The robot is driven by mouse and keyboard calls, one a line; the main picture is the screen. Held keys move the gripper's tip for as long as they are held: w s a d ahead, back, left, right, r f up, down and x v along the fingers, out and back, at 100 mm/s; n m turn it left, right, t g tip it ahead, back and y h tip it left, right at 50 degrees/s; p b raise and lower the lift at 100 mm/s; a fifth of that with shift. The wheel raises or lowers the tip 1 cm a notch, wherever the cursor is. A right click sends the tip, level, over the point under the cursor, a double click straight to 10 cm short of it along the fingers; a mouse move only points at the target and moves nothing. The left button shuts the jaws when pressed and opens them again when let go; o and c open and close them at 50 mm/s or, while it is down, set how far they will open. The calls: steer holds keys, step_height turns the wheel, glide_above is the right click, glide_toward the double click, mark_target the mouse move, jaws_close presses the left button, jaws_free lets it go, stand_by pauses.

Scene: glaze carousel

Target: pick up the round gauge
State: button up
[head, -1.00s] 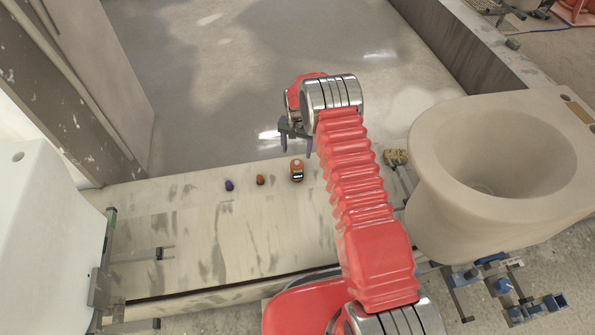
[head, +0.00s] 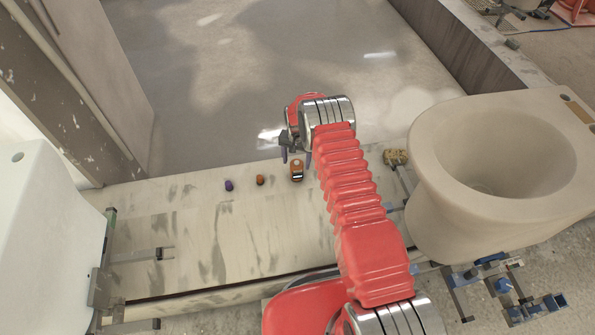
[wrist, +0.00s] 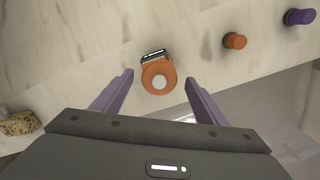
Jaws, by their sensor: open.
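The round gauge (head: 297,170) is orange with a dark and silver band. It stands on the pale marked board, just below my gripper in the head view. In the wrist view the gauge (wrist: 158,76) shows its orange ring and pale centre, ahead of and between the two purple fingers. My gripper (wrist: 158,88) is open, with a finger to each side of the gauge and clear space between. In the head view my gripper (head: 296,157) hangs over the far edge of the board, and its fingertips are partly hard to make out.
A small orange piece (head: 260,180) and a purple piece (head: 229,185) stand left of the gauge. A yellowish sponge-like block (head: 396,157) lies to the right, beside a large beige basin (head: 430,190). A white ceramic body (head: 40,240) is at left. The board (head: 190,225) is bare in front.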

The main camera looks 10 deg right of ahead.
steer(key=shift+f, duration=0.7)
steer(key=shift+s+f, duration=0.15)
steer(key=shift+f, duration=2.45)
steer(key=shift+c, duration=0.7)
steer(key=c, duration=0.9)
